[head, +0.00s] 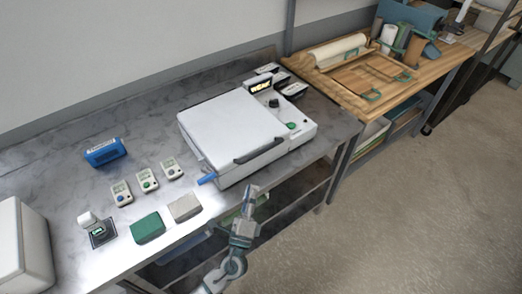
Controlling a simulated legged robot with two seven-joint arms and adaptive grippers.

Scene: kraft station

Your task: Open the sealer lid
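The sealer (305,131) is a white box on the grey stone-look table, with its flat lid (225,120) down. A dark bar handle (260,151) runs along the lid's front edge. A blue piece (207,179) sticks out at the front left corner. A lit display (260,87), a black knob and a green button (292,126) are on the right side. My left gripper (251,190) is in front of the table edge, below and apart from the handle. It is seen narrow, so its opening is unclear, and no object shows in it. My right gripper is out of view.
Small meters (148,180), a blue box (104,152), a green block (148,228) and a grey block (185,207) lie left of the sealer. A white box (24,247) stands at the left edge. A wooden bench (345,88) adjoins on the right. A lower shelf shows beneath.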

